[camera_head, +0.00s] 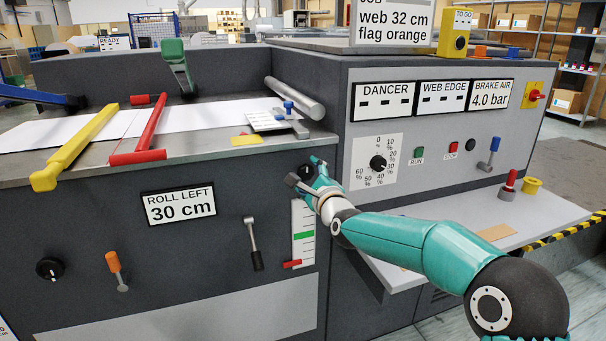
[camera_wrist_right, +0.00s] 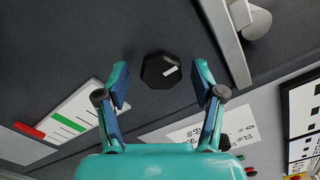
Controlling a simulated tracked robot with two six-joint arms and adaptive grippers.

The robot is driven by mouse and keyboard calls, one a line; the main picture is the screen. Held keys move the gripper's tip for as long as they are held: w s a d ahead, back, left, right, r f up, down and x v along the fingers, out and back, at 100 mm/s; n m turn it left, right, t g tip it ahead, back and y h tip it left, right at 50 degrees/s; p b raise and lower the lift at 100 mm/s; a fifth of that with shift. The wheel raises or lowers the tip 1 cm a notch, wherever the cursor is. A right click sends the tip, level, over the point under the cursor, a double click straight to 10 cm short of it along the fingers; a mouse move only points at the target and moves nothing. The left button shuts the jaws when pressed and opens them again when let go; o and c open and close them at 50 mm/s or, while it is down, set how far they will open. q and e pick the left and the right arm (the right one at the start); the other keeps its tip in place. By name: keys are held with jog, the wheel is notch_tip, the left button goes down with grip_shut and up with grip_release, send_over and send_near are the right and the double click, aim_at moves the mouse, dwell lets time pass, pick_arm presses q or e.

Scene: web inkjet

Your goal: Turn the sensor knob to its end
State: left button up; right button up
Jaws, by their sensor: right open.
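The knob in front of my right gripper is black and many-sided, with a short white mark. In the right wrist view the knob (camera_wrist_right: 158,70) sits on the dark panel, its mark towards the right. My right gripper (camera_wrist_right: 161,80) is open, with one finger on each side of the knob and a visible gap on both sides. In the head view the right gripper (camera_head: 306,172) is at the right end of the dark front panel, and the knob is largely hidden by it. My left gripper is in neither view.
A percent dial (camera_head: 377,163) is on the grey panel to the right. A level gauge (camera_head: 303,230) with green and red marks is just below the gripper. A metal roller (camera_head: 295,98) juts out above. A shelf (camera_head: 480,215) lies below the dial panel.

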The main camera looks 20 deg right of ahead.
jog(key=shift+w, duration=0.3)
